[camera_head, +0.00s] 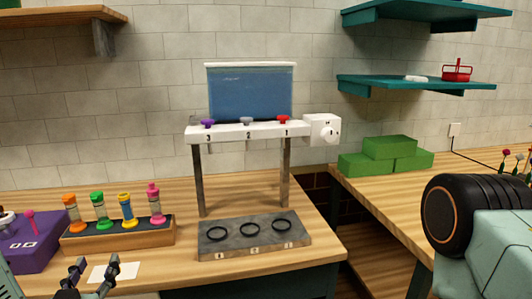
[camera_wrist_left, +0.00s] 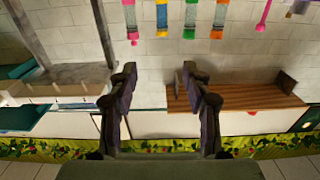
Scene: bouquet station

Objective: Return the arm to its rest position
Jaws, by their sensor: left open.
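My left gripper (camera_head: 96,265) is at the bottom left of the head view, with its two dark fingers apart and nothing between them. It appears in front of a white card (camera_head: 118,271) on the wooden bench, near the rack of tubes. In the left wrist view the fingers of the left gripper (camera_wrist_left: 160,85) are also spread, with only background between them. A teal arm part of mine with a black round joint fills the right edge of the head view. My right gripper is out of view.
A wooden rack (camera_head: 120,240) holds several colourful tubes, beside a purple box (camera_head: 25,243). A dispenser stand (camera_head: 245,133) with a blue tank (camera_head: 250,95) stands over a grey base with three rings (camera_head: 215,252). Green blocks (camera_head: 390,148) sit on the right bench.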

